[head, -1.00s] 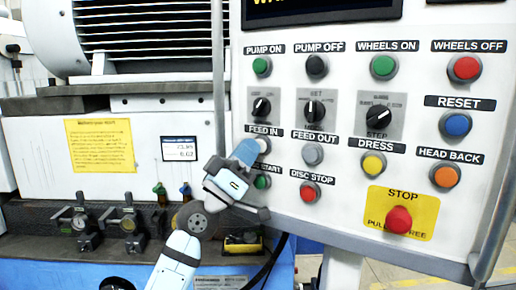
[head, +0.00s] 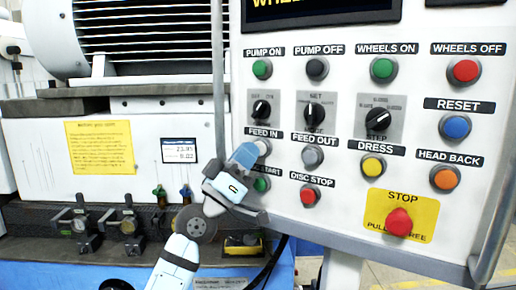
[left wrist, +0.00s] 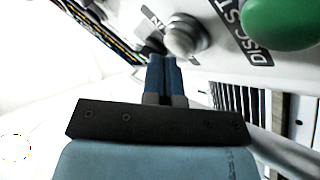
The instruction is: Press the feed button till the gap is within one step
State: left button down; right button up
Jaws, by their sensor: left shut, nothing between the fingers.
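The white feed-in button (head: 264,147) sits under the FEED IN label on the white control panel (head: 345,178). My left gripper (head: 246,154) is shut and empty, its blue fingertips just left of this button. In the left wrist view, the closed fingers (left wrist: 162,75) point at the panel, with the whitish button (left wrist: 184,37) close beside the tips. I cannot tell whether they touch it. A small readout (head: 179,150) on the machine shows two numbers, the lower one like 0.02; they are too small to read surely. My right gripper is not in view.
The grey feed-out button (head: 312,156) is to the right. The green disc-start button (head: 262,184) is just below my gripper and the red disc-stop button (head: 309,195) beside it. A red stop knob (head: 399,221) stands out at lower right. A vertical bar (head: 218,75) edges the panel.

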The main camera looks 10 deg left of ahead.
pick_arm(q)
jog(key=shift+s+a, duration=0.15)
jog(key=shift+s, duration=0.35)
jog(key=s, duration=0.1)
jog(key=s+a+p, duration=0.1)
jog(key=s, duration=0.1)
jog(key=s+p, duration=0.1)
jog(key=shift+s+a, duration=0.25)
jog(key=shift+s, duration=0.15)
dwell(2.4)
